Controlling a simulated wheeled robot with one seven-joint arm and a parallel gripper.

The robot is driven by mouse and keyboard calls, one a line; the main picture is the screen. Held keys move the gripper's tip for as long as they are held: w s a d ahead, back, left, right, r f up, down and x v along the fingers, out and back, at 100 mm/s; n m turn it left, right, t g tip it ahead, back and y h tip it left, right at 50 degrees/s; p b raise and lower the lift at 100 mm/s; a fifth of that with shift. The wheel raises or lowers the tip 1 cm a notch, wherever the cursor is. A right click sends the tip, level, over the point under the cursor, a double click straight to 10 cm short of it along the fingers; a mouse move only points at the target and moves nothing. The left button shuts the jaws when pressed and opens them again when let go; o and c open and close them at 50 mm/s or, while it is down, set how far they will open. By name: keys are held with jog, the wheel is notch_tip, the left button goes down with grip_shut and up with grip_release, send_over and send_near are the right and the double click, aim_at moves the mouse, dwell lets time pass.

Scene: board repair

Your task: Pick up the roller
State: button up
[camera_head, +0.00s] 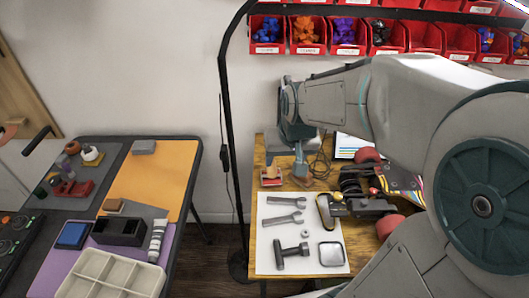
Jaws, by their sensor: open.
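I cannot single out the roller with certainty. A dark T-shaped tool (292,251) lies on the white mat (268,222) on the wooden table and may be it. A small red-and-tan item (271,176) sits at the table's back left. A brown block-like item (302,175) is beside it, partly covered by my gripper. My gripper (300,163) is open and points down over the back of the table, just above or at the brown item. Whether it touches that item is unclear. My gripper hides part of that area.
Two wrenches (285,218), a nut (305,234) and a square plate (331,253) lie on the mat. An upturned skateboard with red wheels (389,226) is to the right. A black lamp pole (229,130) stands between the tables. Red bins (425,37) line the wall.

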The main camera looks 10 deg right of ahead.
jog(key=h+b, duration=0.1)
jog(key=b, duration=0.1)
send_near(272, 167)
jog(key=shift+m+t, duration=0.3)
jog(key=b+x, duration=0.1)
jog(key=x, duration=0.5)
jog(key=shift+a+f, duration=0.15)
jog(key=shift+f, duration=0.05)
jog(key=shift+d+x, duration=0.1)
jog(key=shift+x, duration=1.2)
jog(key=shift+d+x, duration=0.15)
jog(key=shift+x, duration=1.1)
jog(key=shift+w+r, duration=0.1)
jog(key=shift+w, duration=0.05)
jog(key=c, duration=1.2)
